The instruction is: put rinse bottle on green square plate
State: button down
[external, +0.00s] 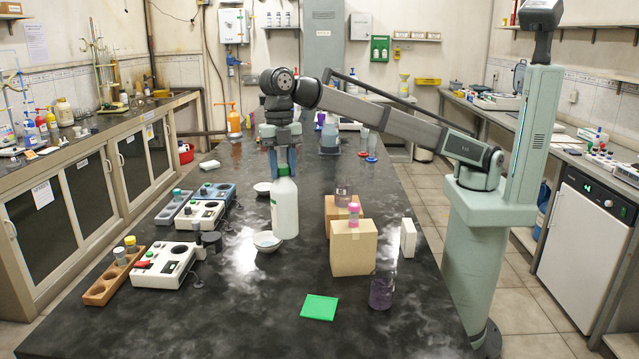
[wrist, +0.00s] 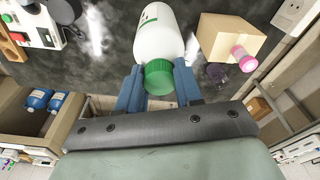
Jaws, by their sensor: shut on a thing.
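The rinse bottle (external: 285,208) is white with a green cap and hangs upright from my gripper (external: 283,166). My gripper is shut on it near the cap. In the wrist view the bottle (wrist: 159,40) and its green cap (wrist: 158,76) show between the two blue fingers of my gripper (wrist: 158,88). The bottle is beside a small white bowl; I cannot tell whether its base touches the table. The green square plate (external: 319,307) lies flat and bare near the table's front, in front of and to the right of the bottle.
A cardboard box (external: 353,248) with a pink-capped vial (external: 354,213) on it stands right of the bottle. A beaker of purple liquid (external: 381,291) stands right of the plate. A white bowl (external: 267,241) is by the bottle; instruments (external: 163,265) line the left side.

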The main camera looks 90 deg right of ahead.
jog(key=shift+s+a+r+n, duration=0.4)
jog(key=shift+s+a, duration=2)
jog(key=shift+a, duration=2)
jog(key=shift+s+a+r+n, duration=0.35)
jog(key=shift+s+a, duration=2)
jog(key=shift+a, duration=2.05)
notch_tip(320, 180, down, 10)
jog(key=shift+f, duration=0.2)
jog(key=c, duration=0.7)
grip_release()
jog(key=shift+c, duration=0.2)
jog(key=shift+r, duration=0.1)
notch_tip(320, 180, up, 12)
jog(key=d, duration=0.1)
jog(key=shift+w+d, duration=0.2)
jog(key=shift+w, duration=0.1)
